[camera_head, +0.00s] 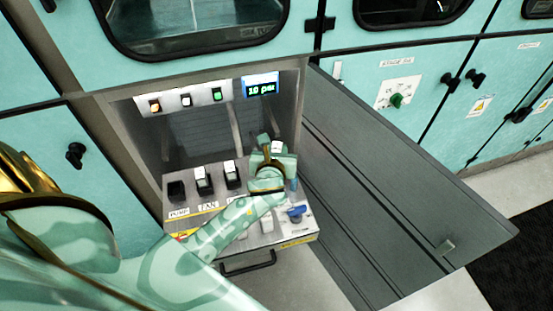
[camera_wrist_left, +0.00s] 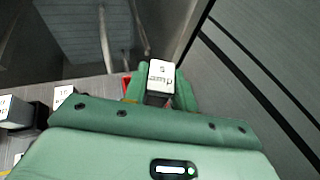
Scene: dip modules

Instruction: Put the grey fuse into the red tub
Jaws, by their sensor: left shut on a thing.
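My left gripper (camera_head: 276,158) is over the right part of the panel shelf. It is shut on a dark module with a white, printed top (camera_wrist_left: 161,72), upright between the green fingers in the left wrist view. Its white top shows only as a small patch in the head view. I cannot tell whether it is still seated in a socket. I cannot make out the grey fuse for sure. A small red patch (camera_wrist_left: 127,84) shows beside the held module; I cannot tell whether it is the red tub. My right gripper is not in view.
Black modules with white tops (camera_head: 203,181) stand left of the gripper, over PUMP and FAN labels. A blue handle (camera_head: 296,211) is at the shelf's right. An open grey door (camera_head: 400,200) flanks the right side. Lamps and a display (camera_head: 261,86) are above.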

